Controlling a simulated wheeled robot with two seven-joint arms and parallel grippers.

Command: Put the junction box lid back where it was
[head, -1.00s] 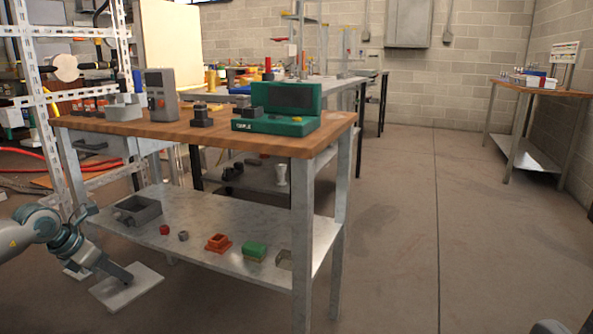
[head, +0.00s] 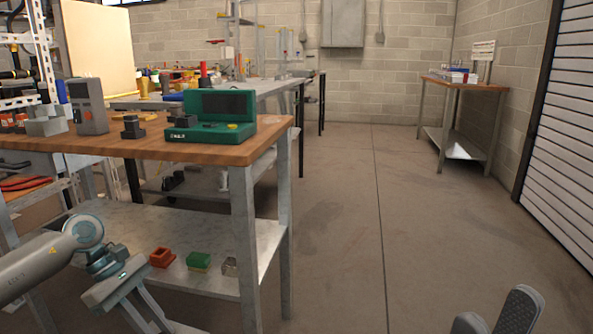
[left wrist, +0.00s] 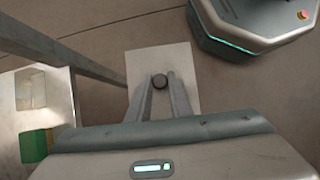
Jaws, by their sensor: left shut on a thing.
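My left gripper (left wrist: 160,78) is shut on the small dark round knob of a flat pale grey plate (left wrist: 182,58), which looks like the junction box lid. The plate hangs over the concrete floor, beside the workbench. In the head view my left gripper (head: 150,308) is at the lower left, in front of the lower shelf, its tips near the bottom edge. My right gripper (head: 497,312) is at the lower right, open and empty over bare floor. No open junction box is clearly visible now; my left arm covers the left part of the shelf.
The wooden-topped workbench (head: 225,154) carries a green case (head: 212,115) and grey devices. Its lower metal shelf (head: 150,228) holds an orange part (head: 161,257) and a green block (head: 199,261). A bench leg (head: 245,250) stands near my left gripper. Floor (head: 340,220) to the right is clear.

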